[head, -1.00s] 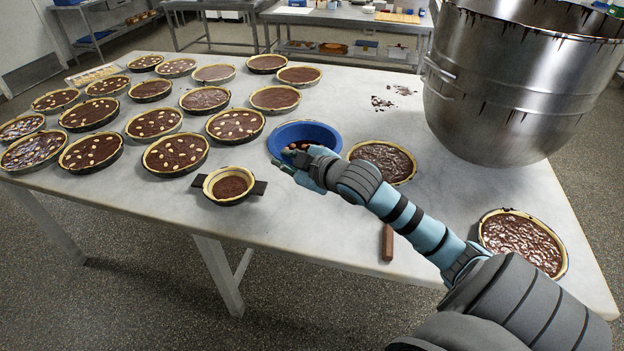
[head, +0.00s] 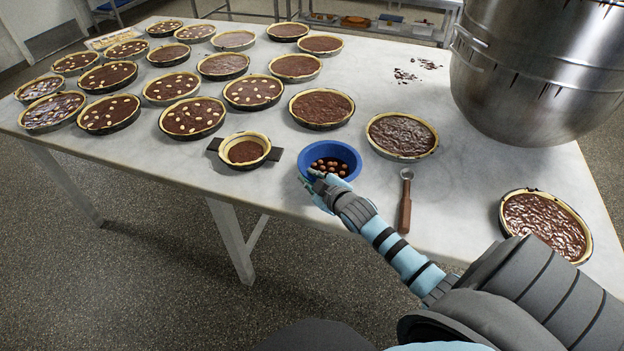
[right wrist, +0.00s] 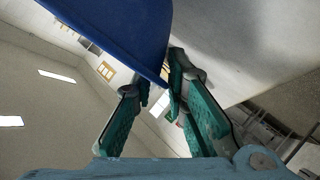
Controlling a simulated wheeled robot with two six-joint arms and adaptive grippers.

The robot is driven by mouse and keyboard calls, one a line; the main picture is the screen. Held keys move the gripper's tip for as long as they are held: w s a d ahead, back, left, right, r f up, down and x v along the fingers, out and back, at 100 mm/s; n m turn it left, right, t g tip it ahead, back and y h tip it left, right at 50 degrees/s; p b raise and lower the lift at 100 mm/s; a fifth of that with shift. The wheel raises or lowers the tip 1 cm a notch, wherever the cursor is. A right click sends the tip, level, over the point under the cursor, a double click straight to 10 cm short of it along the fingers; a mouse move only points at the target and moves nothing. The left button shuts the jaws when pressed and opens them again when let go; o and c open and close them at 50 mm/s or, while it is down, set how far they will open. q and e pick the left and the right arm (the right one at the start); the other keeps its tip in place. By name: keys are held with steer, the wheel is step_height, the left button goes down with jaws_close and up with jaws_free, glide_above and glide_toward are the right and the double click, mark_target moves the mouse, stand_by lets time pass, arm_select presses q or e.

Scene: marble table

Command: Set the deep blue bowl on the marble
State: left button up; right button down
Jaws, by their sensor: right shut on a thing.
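The deep blue bowl (head: 352,157) holds several round brown nuts. It appears over the front part of the marble table (head: 460,170), right of the small tart. I cannot tell whether its base touches the marble. My right gripper (head: 314,182) is at its near left side, shut on its rim. In the right wrist view the blue bowl (right wrist: 125,25) fills the upper middle, its edge reaching down between the fingers of my right gripper (right wrist: 160,90). My left gripper is not in view.
A small tart on a dark holder (head: 246,150) is left of the bowl. Larger tarts (head: 322,107) (head: 402,135) stand behind and right. A wooden-handled tool (head: 405,205) lies to the right. A large steel mixing bowl (head: 530,80) stands at the back right.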

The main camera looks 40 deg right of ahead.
steer(key=c, duration=1.6)
jaws_free()
steer(key=p+v, duration=0.2)
steer(key=v, duration=1)
